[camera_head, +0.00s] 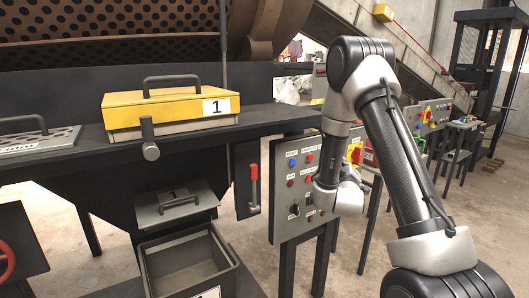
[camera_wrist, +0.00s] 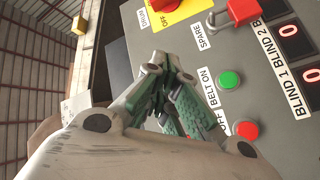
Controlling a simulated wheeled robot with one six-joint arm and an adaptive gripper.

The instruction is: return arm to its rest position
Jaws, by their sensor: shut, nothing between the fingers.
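My arm (camera_head: 400,150) rises from the lower right in the head view, bends at a high elbow and hangs down in front of a grey control panel (camera_head: 283,172). My wrist (camera_head: 340,190) is beside that panel's right part; the fingers cannot be made out there. In the wrist view my gripper (camera_wrist: 175,100) is shut and empty, its green-padded fingers together. It is in front of a grey panel face with a green button (camera_wrist: 229,79) marked BELT ON and a red button (camera_wrist: 245,130) below it. Whether the fingers touch the panel cannot be told.
A yellow box (camera_head: 170,112) marked 1 sits on the dark ledge at left. An open grey bin (camera_head: 187,262) is low in front, and a red-handled lever (camera_head: 253,188) is left of the panel.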

